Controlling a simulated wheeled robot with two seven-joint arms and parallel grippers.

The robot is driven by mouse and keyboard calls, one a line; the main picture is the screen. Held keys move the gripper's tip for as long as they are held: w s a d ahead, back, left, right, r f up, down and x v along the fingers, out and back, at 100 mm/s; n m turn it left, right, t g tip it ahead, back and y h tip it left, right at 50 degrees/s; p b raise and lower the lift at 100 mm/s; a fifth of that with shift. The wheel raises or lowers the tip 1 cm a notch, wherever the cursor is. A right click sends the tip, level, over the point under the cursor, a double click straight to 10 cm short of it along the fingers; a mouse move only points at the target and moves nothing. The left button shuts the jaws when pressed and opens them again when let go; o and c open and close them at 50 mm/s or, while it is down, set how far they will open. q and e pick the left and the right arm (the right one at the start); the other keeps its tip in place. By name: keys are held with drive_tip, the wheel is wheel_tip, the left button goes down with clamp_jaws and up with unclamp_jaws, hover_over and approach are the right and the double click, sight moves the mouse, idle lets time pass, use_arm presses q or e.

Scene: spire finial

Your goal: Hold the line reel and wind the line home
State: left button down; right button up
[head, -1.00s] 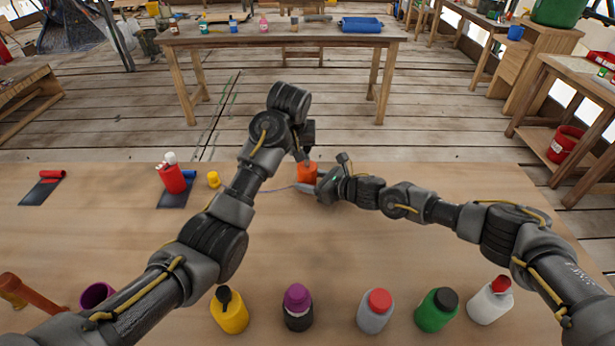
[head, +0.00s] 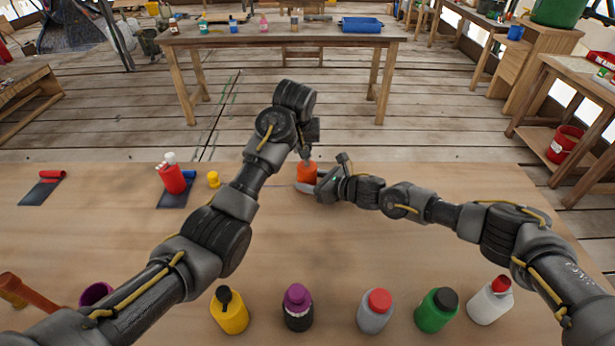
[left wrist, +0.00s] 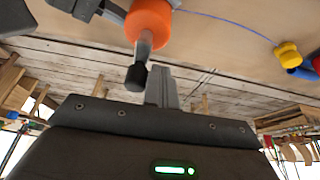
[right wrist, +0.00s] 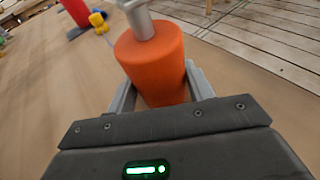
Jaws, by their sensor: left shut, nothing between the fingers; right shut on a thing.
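The orange line reel (head: 307,174) is upright over the table, and my right gripper (head: 312,188) is shut on its sides. The reel fills the middle of the right wrist view (right wrist: 152,65), with a grey part on its top. In the left wrist view the reel (left wrist: 148,18) has a stem ending in a black knob (left wrist: 136,76). My left gripper (left wrist: 162,88) is shut and empty, its fingers beside that knob; I cannot tell whether they touch. A thin blue-violet line (left wrist: 225,20) runs from the reel side toward a small yellow piece (head: 213,179).
A red bottle (head: 172,179) stands on a dark mat left of the yellow piece. Several bottles, including a yellow one (head: 229,310) and a green one (head: 437,310), line the near edge. A purple cup (head: 96,293) is at near left.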

sight(315, 169)
use_arm(q)
drive_tip(key=shift+w+d, duration=0.25)
drive_tip(key=shift+w, duration=0.05)
drive_tip(key=shift+w+d, duration=0.4)
drive_tip(key=shift+d, duration=0.15)
idle(0.8)
drive_tip(key=shift+w+d, duration=0.1)
drive_tip(key=shift+d, duration=0.3)
idle(0.4)
drive_tip(key=shift+d, duration=0.6)
idle(0.5)
drive_tip(key=shift+s+d, duration=0.7)
drive_tip(key=shift+s, duration=0.25)
idle(1.3)
drive_tip(key=shift+s+d+f, duration=0.1)
drive_tip(key=shift+s, duration=0.45)
idle(0.3)
drive_tip(key=shift+s+a, duration=0.25)
drive_tip(key=shift+s, duration=0.3)
idle(0.8)
